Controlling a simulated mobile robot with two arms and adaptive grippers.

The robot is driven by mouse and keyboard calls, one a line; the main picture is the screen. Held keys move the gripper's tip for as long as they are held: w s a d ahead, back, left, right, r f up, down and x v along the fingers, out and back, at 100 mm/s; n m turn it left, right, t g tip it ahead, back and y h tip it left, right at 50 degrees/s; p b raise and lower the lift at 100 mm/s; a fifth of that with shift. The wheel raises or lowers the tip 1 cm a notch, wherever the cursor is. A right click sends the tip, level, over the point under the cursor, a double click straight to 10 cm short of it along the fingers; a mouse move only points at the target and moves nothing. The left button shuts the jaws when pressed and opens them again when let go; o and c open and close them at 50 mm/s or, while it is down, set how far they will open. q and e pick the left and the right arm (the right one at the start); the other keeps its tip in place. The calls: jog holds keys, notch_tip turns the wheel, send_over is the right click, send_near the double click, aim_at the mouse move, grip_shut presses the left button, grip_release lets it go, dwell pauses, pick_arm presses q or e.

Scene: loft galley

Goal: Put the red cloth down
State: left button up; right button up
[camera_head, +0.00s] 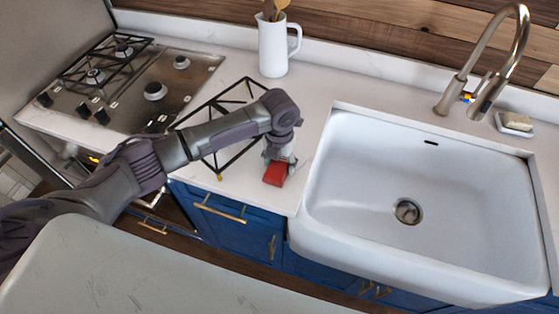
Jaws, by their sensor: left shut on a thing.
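The red cloth (275,174) is a small red folded piece at the front part of the white counter, just left of the sink. My left gripper (277,163) points down from the end of my left arm and is shut on the cloth. The wrist hides the upper part of the cloth and most of the fingers. I cannot tell whether the cloth touches the counter or hangs just above it. My right gripper is not in view.
A white sink (330,190) with a tall faucet (490,70) stands to the right. A black grate (245,92) lies on the counter behind my arm. A white pitcher (273,50) with utensils stands at the back. The stove (150,85) is at left. A soap dish (514,124) sits at far right.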

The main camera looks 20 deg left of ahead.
aim_at(279, 164)
pick_arm(q)
jog(key=shift+f, duration=0.15)
jog(key=o, duration=1.6)
jog(key=shift+c, duration=0.2)
notch_tip(279, 164, up, 12)
jog(key=b, duration=0.2)
jog(key=shift+r, duration=0.2)
jog(key=shift+s, duration=0.1)
